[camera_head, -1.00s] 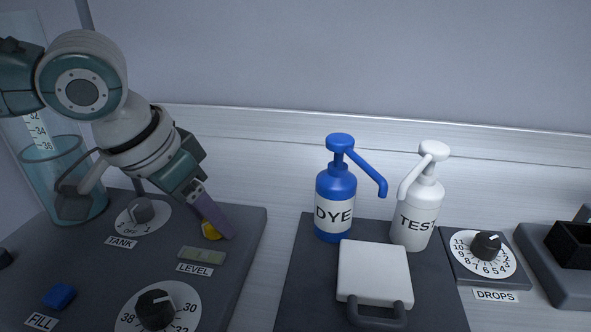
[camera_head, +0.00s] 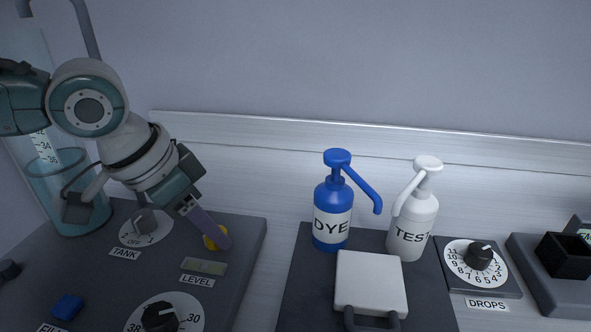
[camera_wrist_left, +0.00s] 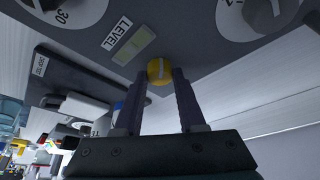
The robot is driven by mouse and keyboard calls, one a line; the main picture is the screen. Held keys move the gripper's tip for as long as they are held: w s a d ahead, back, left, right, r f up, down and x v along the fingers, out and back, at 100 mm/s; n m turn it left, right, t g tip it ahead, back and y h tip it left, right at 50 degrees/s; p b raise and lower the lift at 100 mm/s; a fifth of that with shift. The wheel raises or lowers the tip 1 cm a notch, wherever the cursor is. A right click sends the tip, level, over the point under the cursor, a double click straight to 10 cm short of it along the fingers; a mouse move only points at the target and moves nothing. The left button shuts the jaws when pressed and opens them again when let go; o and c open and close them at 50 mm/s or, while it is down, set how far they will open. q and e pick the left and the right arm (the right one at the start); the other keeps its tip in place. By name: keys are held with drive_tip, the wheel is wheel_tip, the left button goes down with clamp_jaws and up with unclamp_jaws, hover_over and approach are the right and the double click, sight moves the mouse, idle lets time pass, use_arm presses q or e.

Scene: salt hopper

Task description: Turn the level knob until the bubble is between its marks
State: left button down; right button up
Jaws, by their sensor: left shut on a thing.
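The level knob (camera_head: 222,240) is yellow and sits on the dark panel beside the level vial (camera_head: 204,266), above the LEVEL label. My left gripper (camera_head: 217,237) reaches down to the knob and is shut on it. In the left wrist view the knob (camera_wrist_left: 160,71) sits between the two purple fingertips, with a pale line on its face. The vial also shows in the left wrist view (camera_wrist_left: 134,47) as a greenish window; its bubble is too small to make out. My right gripper is in neither view.
The TANK dial (camera_head: 146,222), the large numbered dial (camera_head: 160,316) and the blue FILL button (camera_head: 68,307) share the panel. A clear water tank (camera_head: 75,190) stands behind left. Blue DYE (camera_head: 332,212) and white TEST (camera_head: 412,225) pump bottles stand right, near the DROPS dial (camera_head: 478,257).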

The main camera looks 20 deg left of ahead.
use_arm(q)
drive_tip(key=shift+m, duration=0.3)
drive_tip(key=c, duration=0.5)
unclamp_jaws()
drive_tip(key=shift+r, duration=0.1)
drive_tip(key=p+v, duration=0.1)
drive_tip(key=v, duration=0.8)
drive_tip(key=shift+a+r, duration=0.2)
drive_tip(key=shift+r, duration=0.15)
drive_tip(key=shift+s, duration=0.1)
